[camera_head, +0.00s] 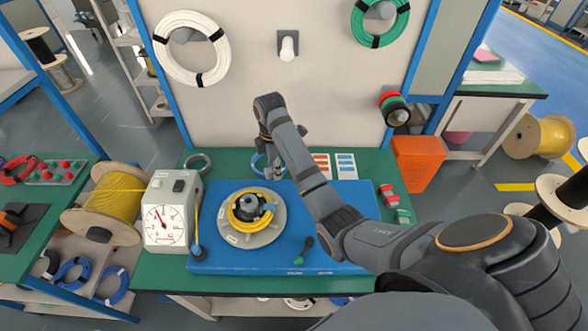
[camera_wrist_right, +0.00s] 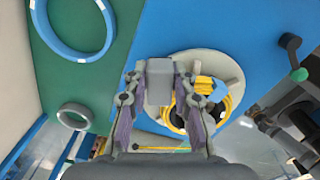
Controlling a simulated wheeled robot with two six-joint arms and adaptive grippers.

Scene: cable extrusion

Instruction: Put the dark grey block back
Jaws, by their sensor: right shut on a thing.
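My right gripper (camera_head: 268,165) is over the back edge of the blue board, beside the blue cable ring. In the right wrist view the right gripper (camera_wrist_right: 170,100) is shut on the dark grey block (camera_wrist_right: 160,82), which sits between its fingertips. I cannot make the block out in the head view. A pale round plate (camera_head: 275,232) lies on the blue board (camera_head: 345,257) with a yellow cable coil around a dark core (camera_head: 249,206). In the wrist view the plate (camera_wrist_right: 232,68) shows beyond the block, partly hidden by the fingers. My left gripper is not in view.
A white gauge box (camera_head: 165,225) and a yellow cable spool (camera_head: 104,205) stand on the left. A blue cable ring (camera_wrist_right: 72,55) and a grey ring (camera_wrist_right: 72,116) lie on the green table. A dark green-knobbed lever (camera_head: 303,248) is near the board's front. An orange bin (camera_head: 416,165) stands on the right.

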